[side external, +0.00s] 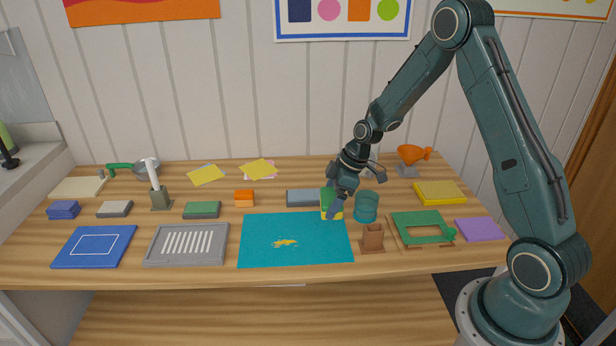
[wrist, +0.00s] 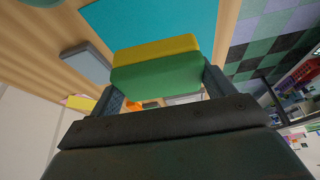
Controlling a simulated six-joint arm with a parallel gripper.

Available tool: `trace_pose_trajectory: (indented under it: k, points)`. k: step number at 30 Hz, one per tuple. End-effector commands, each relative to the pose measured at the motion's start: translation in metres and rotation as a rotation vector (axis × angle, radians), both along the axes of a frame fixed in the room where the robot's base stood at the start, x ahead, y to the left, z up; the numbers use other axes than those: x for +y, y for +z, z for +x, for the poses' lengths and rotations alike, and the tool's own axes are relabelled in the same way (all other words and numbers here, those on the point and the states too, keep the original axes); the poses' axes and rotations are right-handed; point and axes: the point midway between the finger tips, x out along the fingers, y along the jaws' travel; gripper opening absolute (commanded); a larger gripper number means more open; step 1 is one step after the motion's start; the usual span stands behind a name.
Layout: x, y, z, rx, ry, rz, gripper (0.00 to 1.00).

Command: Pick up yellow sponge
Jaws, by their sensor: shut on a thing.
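The yellow sponge (side external: 324,213), with a green layer on one face, is upright at the back right edge of the teal mat (side external: 262,252). My gripper (side external: 334,208) is shut on it, one finger crossing its near side. In the wrist view the sponge (wrist: 158,47) spans the space between the two fingers of my gripper (wrist: 161,84), green layer nearest the camera. Part of the sponge is hidden behind the finger in the side view. I cannot tell whether it touches the table.
A teal cup (side external: 366,207) stands close to the right of my gripper. A grey-blue block (side external: 302,198) lies just left. A brown stand (side external: 373,239), a green frame (side external: 410,220) and a yellow block (side external: 440,192) are farther right. The teal mat has a yellow patch and clear room around it.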

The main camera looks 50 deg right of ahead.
Motion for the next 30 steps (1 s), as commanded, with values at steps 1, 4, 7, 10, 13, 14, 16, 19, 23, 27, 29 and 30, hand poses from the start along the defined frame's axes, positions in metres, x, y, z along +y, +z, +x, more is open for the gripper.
trace_pose_trajectory:
  k: [1, 4, 7, 10, 13, 14, 16, 19, 23, 27, 29, 30]
  points:
    - [-0.001, 0.013, 0.001, -0.006, 0.0, -0.002, 0.6]
    - [-0.001, 0.034, 0.001, -0.005, -0.001, -0.002, 0.6]
    - [-0.001, 0.054, 0.001, -0.005, -0.001, -0.003, 0.6]
    - [-0.001, 0.073, 0.001, -0.004, 0.0, -0.002, 0.6]
    - [0.0, 0.088, 0.001, -0.003, -0.001, -0.002, 0.6]
    - [-0.001, 0.092, 0.001, -0.004, -0.001, -0.002, 0.6]
    - [-0.001, 0.099, 0.001, -0.002, -0.001, -0.001, 0.6]
    - [0.0, 0.106, 0.0, 0.0, -0.001, 0.0, 0.6]
    - [0.0, 0.111, 0.0, 0.0, -0.001, 0.0, 0.6]
    - [0.0, 0.112, 0.0, 0.0, -0.001, 0.0, 0.6]
    - [0.0, 0.112, 0.0, 0.0, -0.001, 0.0, 0.6]
    - [0.0, 0.112, 0.0, 0.0, -0.001, 0.0, 0.6]
